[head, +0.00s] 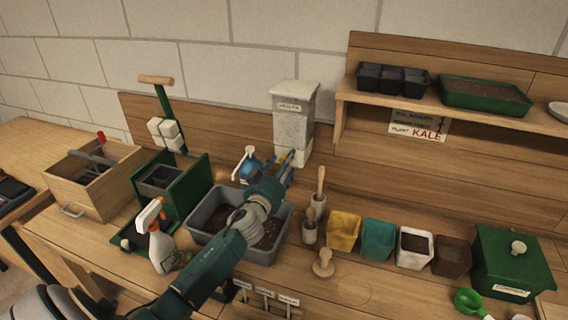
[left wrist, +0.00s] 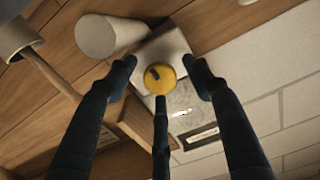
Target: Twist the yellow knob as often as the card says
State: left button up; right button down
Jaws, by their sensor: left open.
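The yellow knob (left wrist: 160,78) shows in the left wrist view as a round cap with a dark mark, on the front of the pale grey dispenser (head: 293,118). My left gripper (left wrist: 161,80) is open, with its dark fingers spread around the knob; I cannot tell whether they touch it. In the head view my left gripper (head: 280,172) reaches up to the dispenser's lower front and hides most of the knob. The card (head: 418,125) hangs under the shelf at the right; "KALE" is readable, but its smaller lines are not clear. My right gripper is not in view.
A grey soil tub (head: 204,232) lies under my left arm. A spray bottle (head: 160,248) stands to its left. Wooden tools (head: 320,190) and several coloured pots (head: 344,230) stand to the right.

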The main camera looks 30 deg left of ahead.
pick_arm(q)
jog(key=c, duration=1.1)
jog(key=shift+c, duration=0.2)
jog(key=shift+m, duration=0.4)
jog(key=m, duration=0.3)
jog(key=shift+m, duration=0.3)
jog(key=m, duration=0.4)
jog(key=shift+f+m+b, duration=0.1)
jog(key=shift+m+b, duration=0.2)
jog(key=shift+b, duration=0.1)
jog(key=m, duration=0.5)
jog(key=shift+m, duration=1.8)
jog(key=shift+m, duration=0.3)
